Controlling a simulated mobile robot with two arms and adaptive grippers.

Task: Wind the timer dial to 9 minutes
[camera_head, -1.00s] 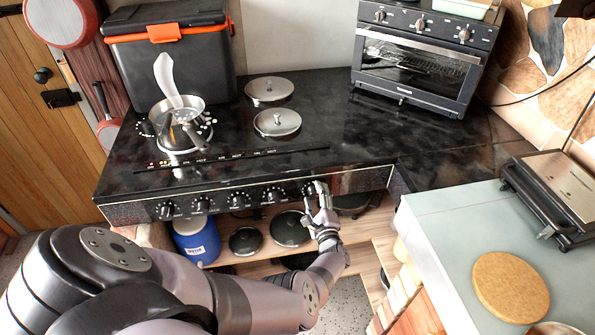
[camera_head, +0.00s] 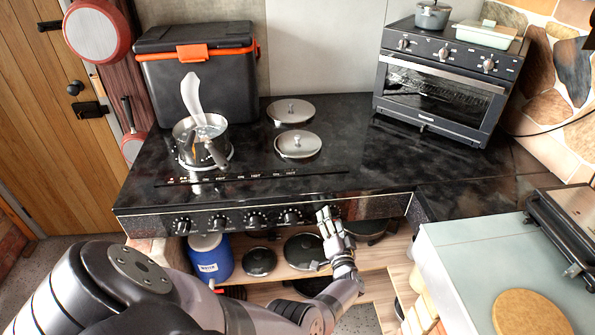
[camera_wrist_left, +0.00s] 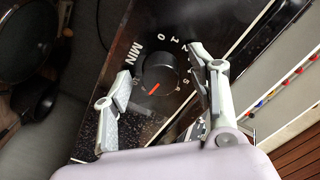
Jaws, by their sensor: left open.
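The timer dial (camera_wrist_left: 160,75) is a round black knob with a red pointer mark, set in a black panel printed with "MIN" and numbers such as 0 and 1. The red mark points to the lower left in the wrist view. My left gripper (camera_wrist_left: 161,68) is open, with one finger on each side of the dial and gaps showing between. In the head view my left gripper (camera_head: 328,214) is at the right end of the stove's knob row and hides the dial. My right gripper is not in view.
The stove top (camera_head: 240,175) carries a pot (camera_head: 203,148) and two lids (camera_head: 298,145). Several other knobs (camera_head: 256,218) line the panel to the left. An oven (camera_head: 440,85) stands at the back right. A shelf below holds a blue container (camera_head: 209,262) and pans.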

